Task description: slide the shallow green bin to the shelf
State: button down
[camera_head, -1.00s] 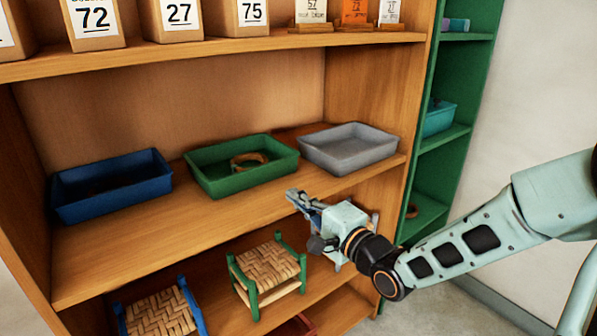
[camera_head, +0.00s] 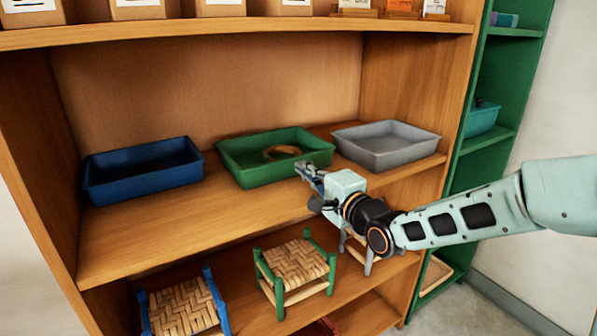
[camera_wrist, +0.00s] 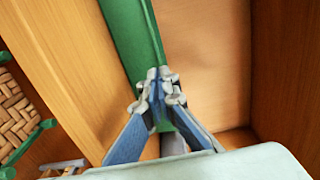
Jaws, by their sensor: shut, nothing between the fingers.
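The shallow green bin (camera_head: 248,176) stands on the middle shelf board (camera_head: 150,236), between a blue bin (camera_head: 145,182) and a grey bin (camera_head: 385,158). A brown ring-shaped thing (camera_head: 284,153) lies inside the green bin. My gripper (camera_head: 302,167) is shut and empty, at the front right corner of the green bin. In the wrist view, my gripper's fingertips (camera_wrist: 158,82) overlap the lower end of the bin's green wall (camera_wrist: 140,35). I cannot tell whether they touch it.
Small woven stools with green (camera_head: 297,268) and blue (camera_head: 186,306) frames stand on the board below. A green shelf unit (camera_head: 490,140) stands at right, holding a teal bin (camera_head: 482,119). Bare board lies in front of the blue and green bins.

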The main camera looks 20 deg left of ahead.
aim_at(292, 159)
jog(key=shift+b+x, duration=0.35)
jog(key=shift+x, duration=1.25)
jog(key=shift+w+a, duration=0.1)
jog(key=p+x, duration=0.1)
jog(key=x, duration=0.9)
jog(key=shift+w+a, duration=0.25)
jog(key=shift+d, duration=0.1)
